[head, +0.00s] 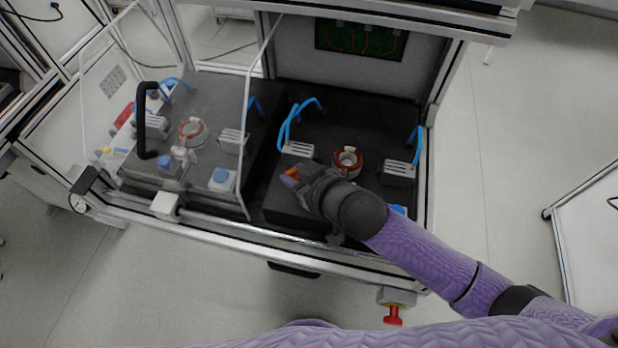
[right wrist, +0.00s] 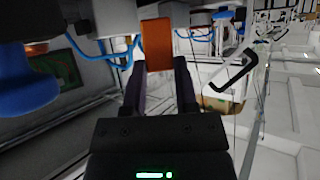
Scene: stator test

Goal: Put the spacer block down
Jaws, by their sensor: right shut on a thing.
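The spacer block looks like a small orange block (head: 290,177) at the tip of my right gripper (head: 301,181) in the head view. In the right wrist view the orange block (right wrist: 157,44) sits between the ends of the two dark fingers of my right gripper (right wrist: 159,68), which is shut on it. The block is over the front part of the black bench plate (head: 272,194), left of a copper-wound stator ring (head: 347,161). I cannot tell whether the block touches the plate. My left gripper is not in view.
White clamp units with blue hoses stand left (head: 298,149) and right (head: 398,170) of the ring. A clear guard with a black handle (head: 147,120) covers the left station. A metal frame rail (head: 290,243) runs along the front, with a red knob (head: 393,316) below.

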